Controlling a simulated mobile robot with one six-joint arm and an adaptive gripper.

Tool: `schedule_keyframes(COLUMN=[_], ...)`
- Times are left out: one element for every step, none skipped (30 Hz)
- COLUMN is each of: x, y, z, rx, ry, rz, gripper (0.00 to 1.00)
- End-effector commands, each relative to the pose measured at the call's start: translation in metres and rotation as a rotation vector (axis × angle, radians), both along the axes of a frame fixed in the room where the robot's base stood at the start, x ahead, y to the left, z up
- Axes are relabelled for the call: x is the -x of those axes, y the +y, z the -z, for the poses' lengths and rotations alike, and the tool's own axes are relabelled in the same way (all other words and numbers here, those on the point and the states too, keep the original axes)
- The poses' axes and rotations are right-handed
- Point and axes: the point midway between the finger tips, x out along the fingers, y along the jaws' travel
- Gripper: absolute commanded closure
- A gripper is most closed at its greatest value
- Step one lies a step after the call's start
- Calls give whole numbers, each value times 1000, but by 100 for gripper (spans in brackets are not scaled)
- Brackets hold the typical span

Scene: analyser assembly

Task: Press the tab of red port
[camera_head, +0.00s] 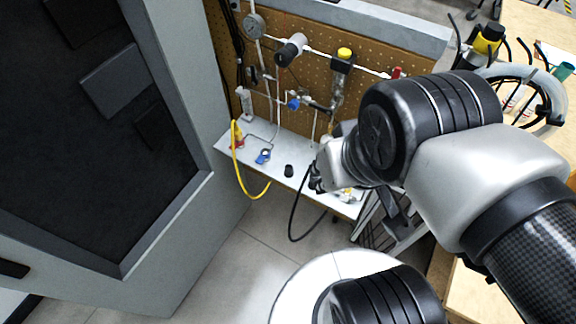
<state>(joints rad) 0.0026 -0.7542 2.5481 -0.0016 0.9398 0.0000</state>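The red port (237,142) sits at the left end of the narrow white shelf, with a yellow hose (243,183) looping down from it. Its tab is too small to make out. My gripper (316,184) is over the right part of the shelf, well to the right of the red port and apart from it. My wrist partly hides the gripper, and its fingers are too small and dark to show whether they are open.
A blue part (263,156) and a black knob (289,171) stand on the shelf (272,172) between the red port and my gripper. A black hose (292,222) hangs below. The pegboard (300,75) carries pipes and a gauge (254,26). A grey cabinet (185,120) stands close on the left.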

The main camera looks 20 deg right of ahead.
Motion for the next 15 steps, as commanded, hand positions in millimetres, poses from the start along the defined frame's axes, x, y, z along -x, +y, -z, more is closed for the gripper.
schedule_keyframes(x=[0,0,0,0,0,0,0,0,0,0,0,0,0,0,0], y=[0,0,0,0,0,0,0,0,0,0,0,0,0,0,0], z=[0,0,0,0,0,0,0,0,0,0,0,0,0,0,0], rx=[0,0,0,0,0,0,0,0,0,0,0,0,0,0,0], ry=[0,0,0,0,0,0,0,0,0,0,0,0,0,0,0], rz=[0,0,0,0,0,0,0,0,0,0,0,0,0,0,0], gripper=[83,85,88,90,92,94,96,98,100,100,100,100,100,100,100])
